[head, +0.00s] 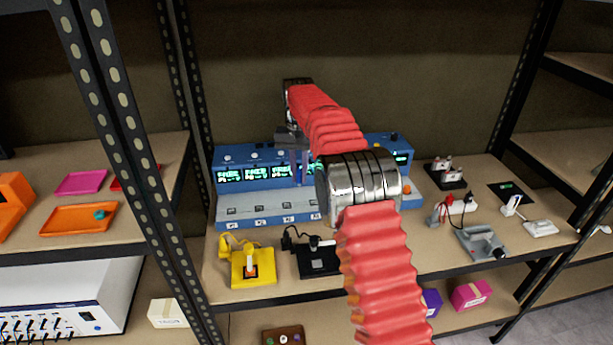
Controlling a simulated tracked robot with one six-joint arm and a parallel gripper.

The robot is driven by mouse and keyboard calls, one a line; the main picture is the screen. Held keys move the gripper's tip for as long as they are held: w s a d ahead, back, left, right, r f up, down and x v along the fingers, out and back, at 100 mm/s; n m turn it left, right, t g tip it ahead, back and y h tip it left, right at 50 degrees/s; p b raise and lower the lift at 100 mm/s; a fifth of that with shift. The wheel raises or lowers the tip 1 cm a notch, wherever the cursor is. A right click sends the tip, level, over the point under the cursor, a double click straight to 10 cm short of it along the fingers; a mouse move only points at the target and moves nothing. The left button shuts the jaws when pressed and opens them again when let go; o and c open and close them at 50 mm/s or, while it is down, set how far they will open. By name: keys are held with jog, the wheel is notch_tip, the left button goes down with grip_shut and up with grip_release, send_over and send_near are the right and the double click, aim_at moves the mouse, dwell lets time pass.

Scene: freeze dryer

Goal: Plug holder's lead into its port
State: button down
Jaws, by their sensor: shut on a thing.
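My gripper (299,170) points down in front of the blue device (270,215) with the green displays. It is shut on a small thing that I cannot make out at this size. A yellow holder (240,275) and a black holder (318,262) stand on the shelf in front of the device. A dark lead or plug (288,241) shows at the black holder's left side. The device has a row of labelled places along its front. I cannot make out the ports, and my arm hides the device's right part.
A grey holder (482,243), a white holder (540,228) and a dark block with pale-topped parts (446,176) stand on the shelf's right. A metal rack post (125,150) rises at left. Boxes, one magenta (470,294), sit below.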

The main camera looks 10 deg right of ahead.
jog(key=w+a, duration=0.1)
jog(key=a, duration=0.1)
jog(key=w+a, duration=0.2)
dwell(0.4)
jog(key=shift+f, duration=1.75)
jog(key=shift+f, duration=0.2)
jog(key=shift+f, duration=2.9)
jog(key=shift+f, duration=1.1)
dwell(0.8)
jog(key=c, duration=1.6)
grip_release()
jog(key=shift+c, duration=0.2)
